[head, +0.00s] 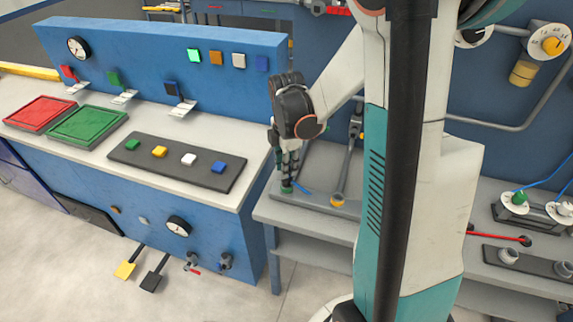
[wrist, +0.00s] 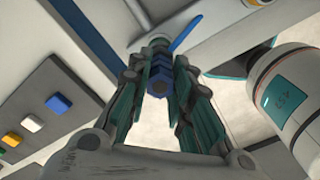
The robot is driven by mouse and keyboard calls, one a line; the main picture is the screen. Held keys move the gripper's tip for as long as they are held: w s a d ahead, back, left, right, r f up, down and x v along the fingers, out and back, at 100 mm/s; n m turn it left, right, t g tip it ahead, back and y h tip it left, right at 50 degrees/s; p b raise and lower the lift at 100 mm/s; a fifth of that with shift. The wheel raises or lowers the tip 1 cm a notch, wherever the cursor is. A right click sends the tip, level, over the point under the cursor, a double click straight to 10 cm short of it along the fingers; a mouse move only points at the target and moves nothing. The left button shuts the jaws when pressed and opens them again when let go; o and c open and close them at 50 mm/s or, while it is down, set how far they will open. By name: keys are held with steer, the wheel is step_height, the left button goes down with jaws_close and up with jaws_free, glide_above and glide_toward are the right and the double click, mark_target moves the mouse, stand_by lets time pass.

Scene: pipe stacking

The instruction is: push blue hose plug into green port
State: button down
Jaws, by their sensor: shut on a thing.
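My gripper (head: 288,173) points down over the low grey bench in the head view. In the wrist view my gripper (wrist: 160,80) is shut on the blue hose plug (wrist: 160,73), with a finger on each side. The blue hose (wrist: 185,35) runs from the plug towards the upper right; a short length of blue hose (head: 303,187) also shows beside the fingertips in the head view. A small green fitting (head: 287,189) shows right below the fingertips and looks like the green port. Whether the plug touches or enters it is hidden.
A blue console (head: 240,190) with a button strip (head: 180,160) stands close on the left. A tool with an orange ring (head: 338,199) stands just right of my gripper. Fittings with a green part (head: 519,198) and a red hose (head: 495,236) are further right.

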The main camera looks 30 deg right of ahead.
steer(key=shift+f+b, duration=0.8)
steer(key=shift+f, duration=0.2)
steer(key=c, duration=1.4)
jaws_free()
steer(key=shift+o, duration=0.2)
steer(key=shift+r, duration=0.15)
step_height(320, 180, up, 12)
steer(key=shift+f, duration=0.1)
steer(key=shift+a, duration=0.1)
steer(key=a+r+m+t+p, duration=0.25)
steer(key=a+r, duration=0.35)
steer(key=a, duration=0.4)
steer(key=s+a+m+t+b, duration=0.1)
steer(key=s+a+m+t, duration=0.1)
steer(key=s+m, duration=0.4)
steer(key=s+a+f+m+t+b, duration=0.1)
steer(key=s+a+m+t, duration=0.1)
steer(key=s+m, duration=0.5)
steer(key=shift+f+m+t, duration=0.2)
steer(key=shift+m+t, duration=0.15)
steer(key=shift+m, duration=0.1)
